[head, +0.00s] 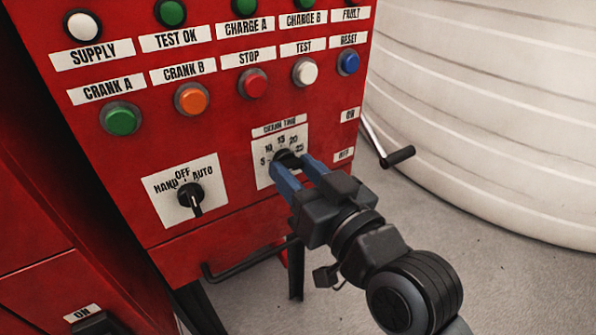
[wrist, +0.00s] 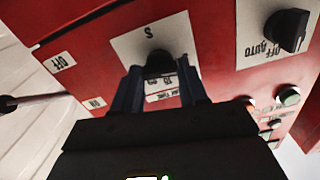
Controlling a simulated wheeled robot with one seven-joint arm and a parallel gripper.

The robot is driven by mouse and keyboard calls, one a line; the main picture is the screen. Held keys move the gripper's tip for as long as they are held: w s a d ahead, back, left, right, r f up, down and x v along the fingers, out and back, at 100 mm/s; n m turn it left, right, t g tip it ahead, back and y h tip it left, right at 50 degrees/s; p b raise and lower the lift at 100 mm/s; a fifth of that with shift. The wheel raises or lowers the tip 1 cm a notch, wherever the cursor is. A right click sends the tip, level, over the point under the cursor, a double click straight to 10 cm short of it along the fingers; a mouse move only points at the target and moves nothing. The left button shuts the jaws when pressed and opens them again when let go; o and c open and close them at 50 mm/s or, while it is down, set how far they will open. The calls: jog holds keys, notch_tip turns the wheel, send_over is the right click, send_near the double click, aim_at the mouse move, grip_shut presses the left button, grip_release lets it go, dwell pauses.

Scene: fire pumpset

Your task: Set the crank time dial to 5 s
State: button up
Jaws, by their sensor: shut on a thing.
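The crank time dial (head: 287,157) is a small black knob on a white plate (head: 262,176) at the lower right of the red panel, with marks 5, 10, 15, 20 and 25 around it. My gripper (head: 291,163) reaches it from the lower right, its two blue fingers on either side of the knob and shut on it. In the wrist view the black knob (wrist: 159,62) sits between the fingertips of my gripper (wrist: 160,70), and the plate appears upside down. The fingers cover part of the knob, and I cannot tell which mark its pointer is at.
A black HAND/OFF/AUTO selector (head: 190,195) is left of the dial. Several push buttons, including a red STOP button (head: 253,83), are above. A lever with a black grip (head: 397,156) sticks out on the right, before a large white tank (head: 480,110).

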jog(key=o, duration=1.1)
jog(key=shift+c, duration=0.2)
jog(key=b+v, duration=0.1)
jog(key=v, duration=0.6)
jog(key=shift+s+d, duration=0.25)
jog(key=shift+s, duration=0.1)
jog(key=shift+f, duration=0.1)
jog(key=s+d+f+m+h, duration=0.3)
jog(key=s+d+f+h, duration=0.3)
jog(key=s+d+f, duration=0.6)
jog(key=s+d+m+h, duration=0.1)
jog(key=s+d+h, duration=0.1)
jog(key=s, duration=0.7)
jog(key=s+d+m+h, duration=0.1)
jog(key=s+d, duration=0.3)
jog(key=s, duration=0.5)
jog(key=shift+s+d+r+h, duration=0.15)
jog(key=shift+s+r+h, duration=0.25)
jog(key=shift+h, duration=0.1)
